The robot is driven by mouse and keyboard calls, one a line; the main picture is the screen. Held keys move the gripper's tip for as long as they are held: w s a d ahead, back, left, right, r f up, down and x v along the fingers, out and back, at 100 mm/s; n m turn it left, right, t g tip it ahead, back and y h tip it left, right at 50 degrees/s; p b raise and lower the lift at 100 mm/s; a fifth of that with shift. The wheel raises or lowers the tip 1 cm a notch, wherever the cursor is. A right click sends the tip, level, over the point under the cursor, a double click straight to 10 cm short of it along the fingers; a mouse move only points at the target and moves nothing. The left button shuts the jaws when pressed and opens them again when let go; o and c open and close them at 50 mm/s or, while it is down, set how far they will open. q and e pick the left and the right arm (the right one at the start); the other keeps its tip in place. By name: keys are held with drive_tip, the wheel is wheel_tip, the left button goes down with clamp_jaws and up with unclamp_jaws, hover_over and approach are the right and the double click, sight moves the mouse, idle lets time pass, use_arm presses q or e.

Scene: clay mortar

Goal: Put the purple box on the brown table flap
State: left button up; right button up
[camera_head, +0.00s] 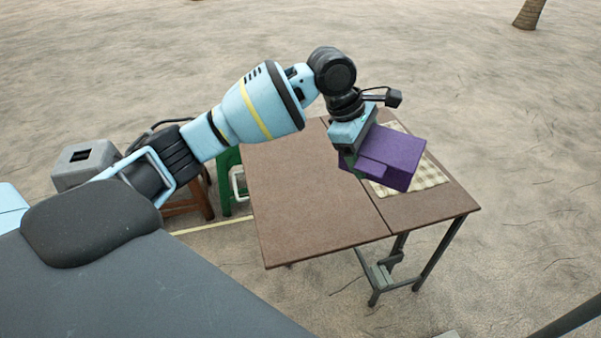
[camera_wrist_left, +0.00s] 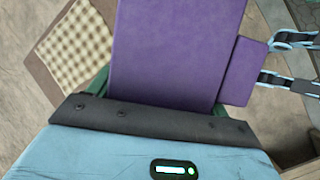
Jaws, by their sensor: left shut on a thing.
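My left gripper (camera_head: 358,158) is shut on the purple box (camera_head: 396,160) and holds it, tilted, over the right part of the brown table. In the left wrist view, the box (camera_wrist_left: 175,50) sticks out beyond the gripper (camera_wrist_left: 160,100), with a smaller purple block at its right side. The brown table flap (camera_head: 428,206) is the narrow right section, past a seam in the tabletop. The box hides part of the flap and seam. A gap between box and tabletop is hard to judge.
A beige checkered cloth (camera_head: 430,178) lies on the flap, partly behind the box; it also shows in the left wrist view (camera_wrist_left: 75,45). The main tabletop (camera_head: 310,205) is bare. A green object (camera_head: 228,182) and a brown stool (camera_head: 190,203) stand left of the table.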

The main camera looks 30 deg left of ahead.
use_arm(q)
drive_tip(key=s+a+f+n+b, duration=0.1)
drive_tip(key=a+f+n+b, duration=0.1)
drive_tip(key=f, duration=0.7)
drive_tip(key=s+a+f+n+y+b, duration=0.1)
drive_tip(key=a+f+n, duration=0.3)
drive_tip(key=f, duration=0.5)
drive_tip(key=s+a+f+n+b, duration=0.1)
drive_tip(key=a+f+n+b, duration=0.2)
drive_tip(key=a+f, duration=0.3)
drive_tip(key=shift+s+a+f+n+b, duration=0.1)
drive_tip(key=shift+f+b, duration=0.05)
drive_tip(key=shift+f, duration=0.5)
drive_tip(key=shift+s+a+f+n+b, duration=0.1)
drive_tip(key=shift+a+f+b, duration=0.1)
drive_tip(key=shift+f, duration=0.45)
drive_tip(key=shift+a+f+n+b, duration=0.1)
drive_tip(key=shift+f+b, duration=0.05)
drive_tip(key=shift+f, duration=0.5)
drive_tip(key=shift+s+a+f+t, duration=0.1)
drive_tip(key=shift+a+f+t, duration=0.1)
drive_tip(key=shift+t, duration=0.1)
drive_tip(key=shift+a, duration=0.1)
use_arm(e)
drive_tip(key=s+f+g, duration=0.1)
drive_tip(key=s+f, duration=0.3)
drive_tip(key=f, duration=0.5)
drive_tip(key=shift+s+a+g, duration=0.35)
drive_tip(key=shift+s+g, duration=0.05)
